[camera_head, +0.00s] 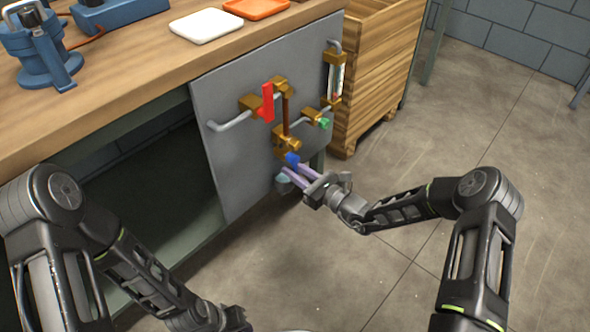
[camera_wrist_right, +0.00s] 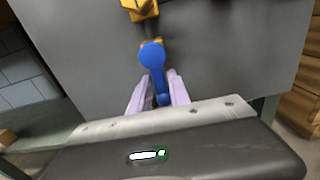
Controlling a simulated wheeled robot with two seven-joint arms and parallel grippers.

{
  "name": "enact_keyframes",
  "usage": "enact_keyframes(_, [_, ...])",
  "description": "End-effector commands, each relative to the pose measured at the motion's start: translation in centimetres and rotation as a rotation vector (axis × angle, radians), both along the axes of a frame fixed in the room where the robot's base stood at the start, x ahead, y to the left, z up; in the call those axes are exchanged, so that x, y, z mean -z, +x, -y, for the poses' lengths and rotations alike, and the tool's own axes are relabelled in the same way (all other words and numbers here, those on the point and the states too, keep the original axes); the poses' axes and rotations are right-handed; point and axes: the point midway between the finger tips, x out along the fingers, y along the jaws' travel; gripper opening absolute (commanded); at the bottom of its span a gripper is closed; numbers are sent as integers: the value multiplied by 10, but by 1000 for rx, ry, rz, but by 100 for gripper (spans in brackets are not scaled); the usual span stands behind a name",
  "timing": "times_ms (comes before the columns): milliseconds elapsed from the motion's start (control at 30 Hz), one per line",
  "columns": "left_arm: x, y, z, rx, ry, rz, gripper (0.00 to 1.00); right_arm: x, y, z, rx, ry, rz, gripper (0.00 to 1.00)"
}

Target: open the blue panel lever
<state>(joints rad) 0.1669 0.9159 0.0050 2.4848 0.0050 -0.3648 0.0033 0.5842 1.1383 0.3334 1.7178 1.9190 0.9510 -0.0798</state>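The blue panel lever (camera_head: 292,159) sits low on the grey upright panel (camera_head: 232,155). In the right wrist view the blue lever (camera_wrist_right: 152,58) has a round head at the top and a handle hanging down, slightly tilted. My right gripper (camera_head: 293,172) is at the lever, its pale purple fingers pointing at the panel. In the right wrist view my right gripper's fingers (camera_wrist_right: 160,88) lie on either side of the handle, close to it. Whether both press on it is unclear. My left arm is at the lower left; its fingers do not show.
The panel also carries a red lever (camera_head: 268,102), a green knob (camera_head: 324,123), brass fittings and grey bar handles. A wooden crate (camera_head: 378,70) stands to the right. The workbench (camera_head: 130,75) holds a white tray (camera_head: 206,25) and blue tools. The right floor is clear.

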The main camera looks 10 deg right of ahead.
Motion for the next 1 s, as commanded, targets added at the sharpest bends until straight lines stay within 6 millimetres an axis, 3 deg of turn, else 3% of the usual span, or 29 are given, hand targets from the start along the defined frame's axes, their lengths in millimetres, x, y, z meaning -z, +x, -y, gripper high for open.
enact_keyframes(167, [0, 0, 0, 0, 0, 0, 16, -1, 0, 0, 0, -1, 2, 36])
enact_keyframes(533, [-4, 0, 0, 1, -1, 0, 16, -2, -5, 6, 2, -2, 2, 36])
enact_keyframes(1000, [-22, -5, 5, 13, -7, -9, 16, -2, -56, 48, 1, -1, 2, 36])
